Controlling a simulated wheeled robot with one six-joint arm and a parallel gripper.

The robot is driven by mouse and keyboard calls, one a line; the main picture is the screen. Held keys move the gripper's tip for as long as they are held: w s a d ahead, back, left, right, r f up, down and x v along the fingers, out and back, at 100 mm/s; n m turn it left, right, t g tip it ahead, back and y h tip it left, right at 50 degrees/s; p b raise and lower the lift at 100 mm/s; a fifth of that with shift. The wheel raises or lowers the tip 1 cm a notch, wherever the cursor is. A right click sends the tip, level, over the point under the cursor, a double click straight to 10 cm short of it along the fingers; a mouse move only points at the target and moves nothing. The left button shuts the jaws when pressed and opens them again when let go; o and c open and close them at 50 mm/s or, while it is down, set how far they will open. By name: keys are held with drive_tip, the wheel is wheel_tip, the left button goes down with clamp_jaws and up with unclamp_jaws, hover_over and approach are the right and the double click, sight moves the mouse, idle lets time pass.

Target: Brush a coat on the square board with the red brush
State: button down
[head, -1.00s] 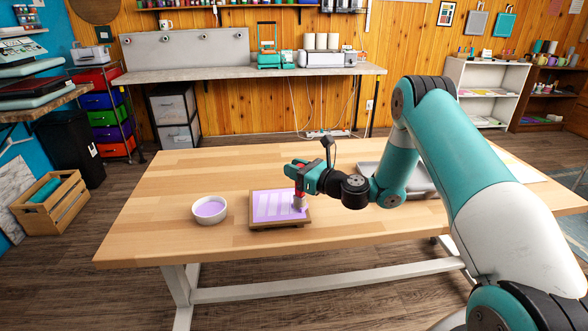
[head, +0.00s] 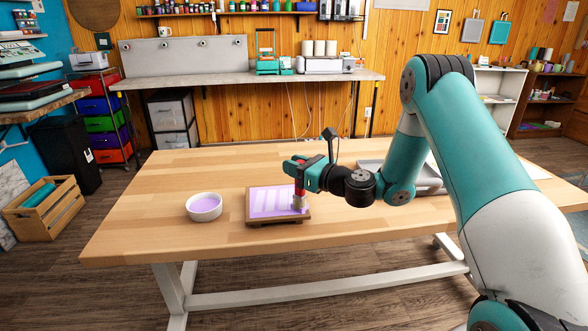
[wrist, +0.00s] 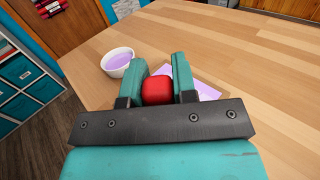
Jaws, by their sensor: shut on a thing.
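The square board (head: 270,200) lies on the wooden table with a brown edge. Its top shows purple paint in bands with paler stripes between them. My gripper (head: 300,168) is shut on the red brush (head: 300,187), which is upright with its bristle end at the board's right part. Whether the bristles press on the surface is hard to tell. In the wrist view the red handle top (wrist: 157,90) sits between the two teal fingers, and the board (wrist: 207,92) is partly hidden behind them. A white bowl of purple paint (head: 204,206) stands left of the board.
The wooden table (head: 180,175) is clear around the bowl and behind the board. A grey metal tray (head: 425,178) lies at the right behind my arm. A grey counter (head: 220,79) with machines stands at the back wall.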

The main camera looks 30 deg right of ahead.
drive_tip(key=shift+a, duration=0.15)
drive_tip(key=w+a+p, duration=0.3)
drive_tip(key=a+p, duration=0.2)
drive_tip(key=a, duration=0.6)
drive_tip(key=shift+w+a+p, duration=0.2)
drive_tip(key=shift+w+p, duration=0.15)
drive_tip(key=shift+p, duration=0.05)
idle(0.7)
idle(0.3)
